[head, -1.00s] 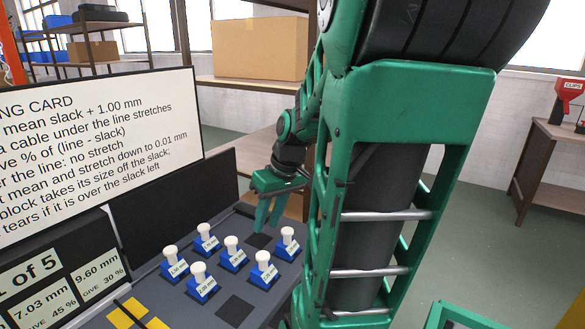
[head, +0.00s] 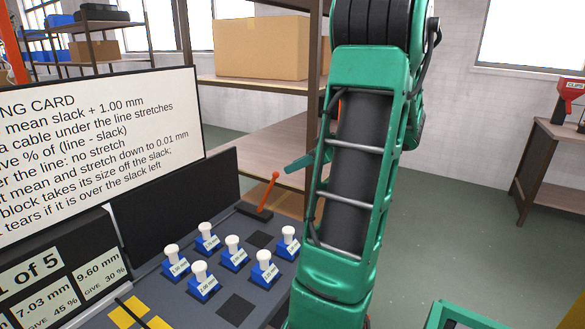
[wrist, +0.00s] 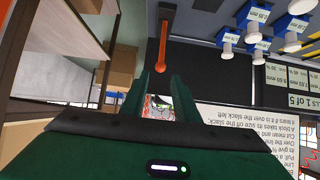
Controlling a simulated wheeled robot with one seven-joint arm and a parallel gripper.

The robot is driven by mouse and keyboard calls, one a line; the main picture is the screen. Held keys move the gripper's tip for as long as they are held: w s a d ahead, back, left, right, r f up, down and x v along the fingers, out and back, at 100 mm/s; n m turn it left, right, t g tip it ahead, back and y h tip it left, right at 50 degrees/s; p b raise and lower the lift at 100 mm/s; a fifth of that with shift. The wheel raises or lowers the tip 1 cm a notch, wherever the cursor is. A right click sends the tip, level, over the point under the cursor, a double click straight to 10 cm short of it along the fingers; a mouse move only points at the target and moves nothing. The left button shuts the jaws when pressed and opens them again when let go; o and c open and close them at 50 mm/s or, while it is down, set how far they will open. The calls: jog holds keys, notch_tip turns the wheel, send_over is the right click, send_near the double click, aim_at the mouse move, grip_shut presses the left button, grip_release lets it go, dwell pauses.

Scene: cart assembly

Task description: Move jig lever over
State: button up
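The jig lever (head: 269,192) is a thin orange-red stick with a ball end. It leans up and right from a dark base (head: 252,212) at the far right corner of the grey bench top. In the wrist view the lever (wrist: 163,42) hangs from the top, its ball end just beyond the fingertips, in line with the gap. My gripper (wrist: 160,82) is open, with nothing between its fingers. In the head view a green finger of my gripper (head: 299,163) shows just above and right of the lever's end; my arm hides the rest.
Several blue blocks with white knobs (head: 233,255) stand on the bench in front of the lever. A large card panel (head: 90,150) and a dark upright panel (head: 180,205) stand at the left. A shelf with a cardboard box (head: 262,48) is behind.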

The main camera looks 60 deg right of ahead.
aim_at(278, 174)
jog(key=x, duration=0.7)
jog(key=shift+w+a+f, duration=0.1)
jog(key=shift+w+f, duration=0.05)
jog(key=c, duration=0.6)
jog(key=shift+w+a+r, duration=0.1)
jog(key=shift+w+r, duration=0.15)
jog(key=shift+w, duration=0.6)
jog(key=shift+w+r, duration=0.25)
jog(key=shift+w, duration=0.6)
jog(key=shift+w+a+r, duration=0.1)
jog(key=shift+w+r, duration=0.15)
jog(key=shift+w, duration=0.65)
jog(key=shift+w, duration=0.15)
jog(key=shift+w+a, duration=0.2)
jog(key=shift+w, duration=2.3)
